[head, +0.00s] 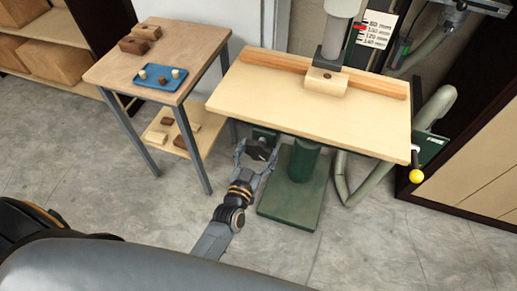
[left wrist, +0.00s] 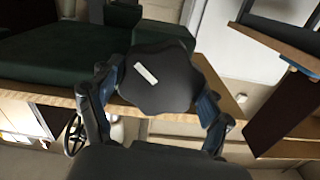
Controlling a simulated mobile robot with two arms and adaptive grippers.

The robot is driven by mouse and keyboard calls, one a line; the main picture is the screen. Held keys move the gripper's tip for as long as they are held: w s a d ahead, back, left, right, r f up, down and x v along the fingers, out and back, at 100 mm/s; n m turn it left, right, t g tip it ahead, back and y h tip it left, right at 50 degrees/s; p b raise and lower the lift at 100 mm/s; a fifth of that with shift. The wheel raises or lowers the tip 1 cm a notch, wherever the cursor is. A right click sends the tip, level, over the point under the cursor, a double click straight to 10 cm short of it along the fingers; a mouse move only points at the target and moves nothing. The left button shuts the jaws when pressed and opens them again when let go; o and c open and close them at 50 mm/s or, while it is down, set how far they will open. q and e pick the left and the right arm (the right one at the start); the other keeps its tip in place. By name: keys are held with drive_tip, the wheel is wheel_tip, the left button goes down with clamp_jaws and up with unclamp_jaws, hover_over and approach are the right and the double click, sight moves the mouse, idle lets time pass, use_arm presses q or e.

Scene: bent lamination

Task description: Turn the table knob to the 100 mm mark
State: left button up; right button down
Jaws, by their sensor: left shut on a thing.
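The table knob (left wrist: 158,85) is dark and lobed, with a white stripe on its face, in the left wrist view. In the head view the knob (head: 259,153) is small and dark, just under the front edge of the wooden machine table (head: 300,112). My left gripper (head: 257,150) is shut on the knob, with one finger on each side of it; its fingers also show in the left wrist view (left wrist: 155,95). The scale (head: 376,30) at the back has marks including 100 mm and 120 mm. Its red pointer (head: 360,27) sits close to the 100 mm mark; the exact reading is too small to tell. My right gripper is not in view.
A side table (head: 165,58) with a blue tray (head: 159,76) and wooden blocks stands at the left. A yellow ball handle (head: 416,176) sticks out at the table's right corner. The green base (head: 290,195) stands right of my gripper. The floor in front is clear.

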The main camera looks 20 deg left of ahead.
use_arm(q)
drive_tip(key=o, duration=1.1)
drive_tip(key=s, duration=1.2)
drive_tip(key=shift+a, duration=0.2)
